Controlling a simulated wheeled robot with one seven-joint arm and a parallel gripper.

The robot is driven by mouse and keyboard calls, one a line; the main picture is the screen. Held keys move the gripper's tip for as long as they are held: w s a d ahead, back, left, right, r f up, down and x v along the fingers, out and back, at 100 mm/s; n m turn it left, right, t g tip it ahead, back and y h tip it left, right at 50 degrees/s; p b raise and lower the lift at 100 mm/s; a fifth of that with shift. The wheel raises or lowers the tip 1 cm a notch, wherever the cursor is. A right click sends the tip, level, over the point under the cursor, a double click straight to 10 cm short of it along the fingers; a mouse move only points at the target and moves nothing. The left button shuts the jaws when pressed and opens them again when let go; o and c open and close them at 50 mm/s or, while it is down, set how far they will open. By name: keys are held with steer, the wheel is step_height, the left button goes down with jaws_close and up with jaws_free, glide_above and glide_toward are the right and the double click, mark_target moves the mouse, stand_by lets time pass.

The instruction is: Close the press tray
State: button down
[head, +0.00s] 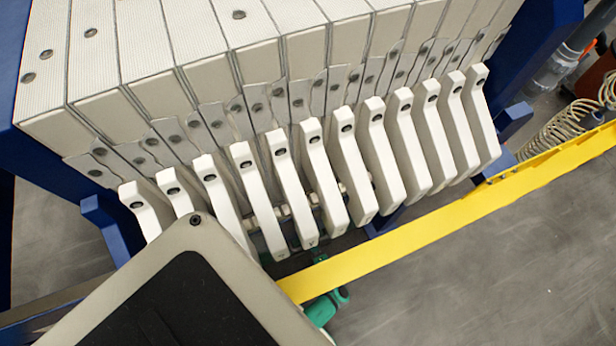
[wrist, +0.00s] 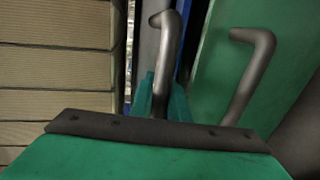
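The press shows in the head view as a row of white plates (head: 280,60) in a blue frame (head: 555,40). I cannot make out the press tray for certain. In the wrist view a large green panel (wrist: 222,75) stands at the right; I cannot tell if it belongs to the tray. A small green part (head: 322,306) shows below the yellow rail in the head view, mostly hidden.
A yellow rail (head: 450,215) runs diagonally past the plates' white handles (head: 345,170). A coiled hose (head: 570,125) hangs at the right. Bare grey floor (head: 490,280) lies at the lower right. Ribbed plates (wrist: 55,75) line the left of the wrist view.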

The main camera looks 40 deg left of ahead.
steer(key=shift+w+d, duration=0.3)
steer(key=shift+w, duration=0.4)
steer(key=shift+w+d, duration=0.35)
steer(key=shift+w, duration=0.4)
steer(key=shift+w+d, duration=0.3)
steer(key=shift+w, duration=0.4)
steer(key=c, duration=1.7)
jaws_free()
steer(key=shift+w, duration=0.1)
steer(key=v, duration=1.1)
steer(key=shift+a+f, duration=0.1)
steer(key=shift+f, duration=0.05)
